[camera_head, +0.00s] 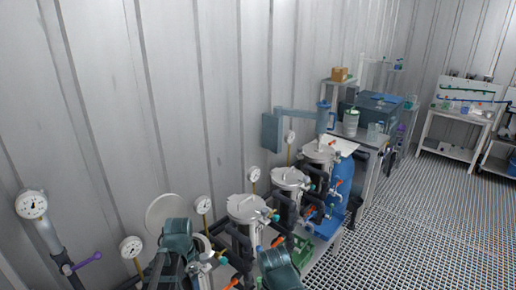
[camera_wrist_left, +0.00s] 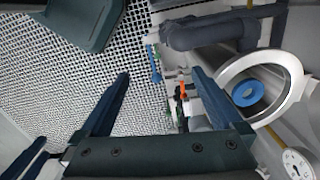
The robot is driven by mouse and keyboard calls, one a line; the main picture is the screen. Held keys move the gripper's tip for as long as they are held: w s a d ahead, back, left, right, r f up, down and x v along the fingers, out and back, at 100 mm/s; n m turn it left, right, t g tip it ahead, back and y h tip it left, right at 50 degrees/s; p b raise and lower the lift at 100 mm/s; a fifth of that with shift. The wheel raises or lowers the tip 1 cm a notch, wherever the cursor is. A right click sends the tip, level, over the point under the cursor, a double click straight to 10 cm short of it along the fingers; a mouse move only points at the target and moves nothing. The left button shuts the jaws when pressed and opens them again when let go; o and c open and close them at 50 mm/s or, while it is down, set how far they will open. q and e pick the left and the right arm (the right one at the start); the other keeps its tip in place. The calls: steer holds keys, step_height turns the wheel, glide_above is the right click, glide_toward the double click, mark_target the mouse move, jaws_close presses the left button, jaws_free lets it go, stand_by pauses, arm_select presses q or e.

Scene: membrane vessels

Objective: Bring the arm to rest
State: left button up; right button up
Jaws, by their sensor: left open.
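My left gripper (camera_wrist_left: 158,84) is open in the left wrist view, its two dark blue fingers wide apart with nothing between them. It points over the grated floor and the edge of the vessel bench. In the head view, dark teal arm parts of mine (camera_head: 177,241) show at the bottom; no fingers can be made out there.
Lidded steel vessels (camera_head: 247,208) with pipes and coloured valves stand in a row along the wall. Pressure gauges (camera_head: 32,205) rise beside them. A blue barrel (camera_head: 345,185) stands beyond, then a bench with a dark blue box (camera_head: 378,106). The grated floor (camera_head: 425,235) at right is clear.

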arm_select(q)
steer(key=s+d+n, duration=0.3)
steer(key=s+d, duration=0.2)
steer(key=d, duration=0.2)
steer(key=s+d+n+y, duration=0.1)
steer(key=s+d+n, duration=0.2)
steer(key=s+d, duration=0.2)
steer(key=d, duration=0.3)
steer(key=shift+d, duration=0.15)
